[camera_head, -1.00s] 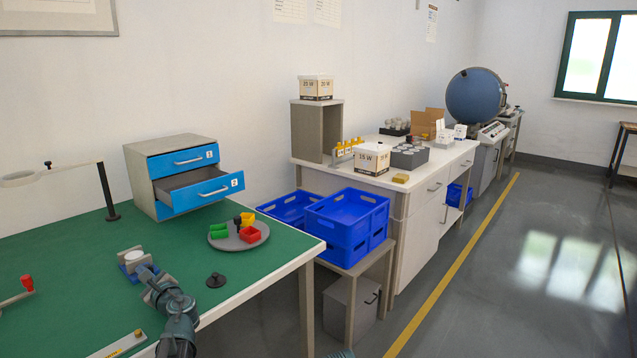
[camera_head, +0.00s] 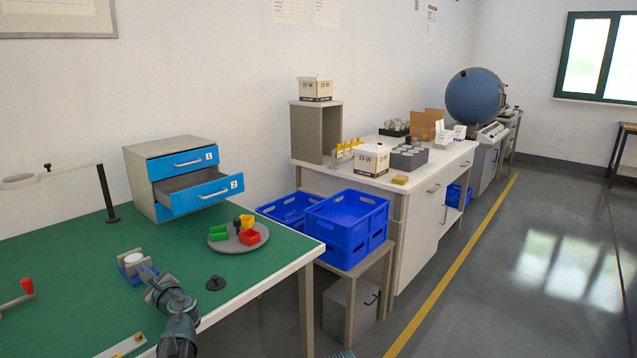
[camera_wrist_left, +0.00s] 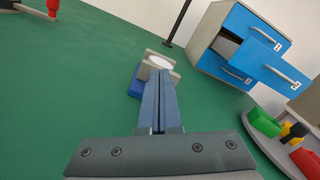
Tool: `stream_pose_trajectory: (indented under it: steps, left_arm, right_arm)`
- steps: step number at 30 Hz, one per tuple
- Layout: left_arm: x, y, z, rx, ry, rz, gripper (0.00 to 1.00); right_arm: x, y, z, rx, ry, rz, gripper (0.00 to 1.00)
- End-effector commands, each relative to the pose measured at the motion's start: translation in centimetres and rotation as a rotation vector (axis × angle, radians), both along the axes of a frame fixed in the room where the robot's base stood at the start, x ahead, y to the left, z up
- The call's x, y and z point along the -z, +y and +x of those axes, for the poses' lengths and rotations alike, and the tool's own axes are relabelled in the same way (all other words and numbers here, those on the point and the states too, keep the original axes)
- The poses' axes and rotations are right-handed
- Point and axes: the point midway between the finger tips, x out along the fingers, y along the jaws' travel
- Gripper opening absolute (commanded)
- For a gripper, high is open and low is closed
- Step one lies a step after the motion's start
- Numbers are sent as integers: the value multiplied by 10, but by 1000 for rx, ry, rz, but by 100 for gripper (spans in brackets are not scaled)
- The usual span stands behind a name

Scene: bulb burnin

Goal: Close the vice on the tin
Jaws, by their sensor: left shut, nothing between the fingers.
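The vice (camera_head: 133,268) stands on the green bench, with pale grey jaws and a blue base. A round white-topped tin (camera_head: 133,258) sits between its jaws; both also show in the left wrist view, the vice (camera_wrist_left: 136,88) and the tin (camera_wrist_left: 160,62). I cannot tell whether the jaws touch the tin. My left gripper (camera_head: 146,270) is shut and empty, its fingertips close to the near side of the vice. In the left wrist view its fingers (camera_wrist_left: 160,80) hide part of the vice. My right gripper is not in view.
The green bench (camera_head: 75,265) is mostly clear. A round grey tray (camera_head: 232,246) with small coloured bins, a black knob (camera_head: 215,283), a drawer cabinet (camera_head: 140,180) with its lower drawer open, and a magnifier stand (camera_head: 110,200) surround the vice. A red-handled lever (camera_head: 27,286) lies left.

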Motion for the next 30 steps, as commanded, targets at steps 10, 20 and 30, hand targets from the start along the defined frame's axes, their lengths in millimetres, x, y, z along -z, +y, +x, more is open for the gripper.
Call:
stream_pose_trajectory:
  steps: [10, 20, 30]
  left_arm:
    - [0, -9, -11, -3, 0, 1, 0]
    - [-1, -38, -36, -3, 1, 2, 0]
    - [0, -44, -41, -6, 1, 2, 0]
  right_arm:
    - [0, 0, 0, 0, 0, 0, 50]
    - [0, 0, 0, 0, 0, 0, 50]
    - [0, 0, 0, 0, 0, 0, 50]
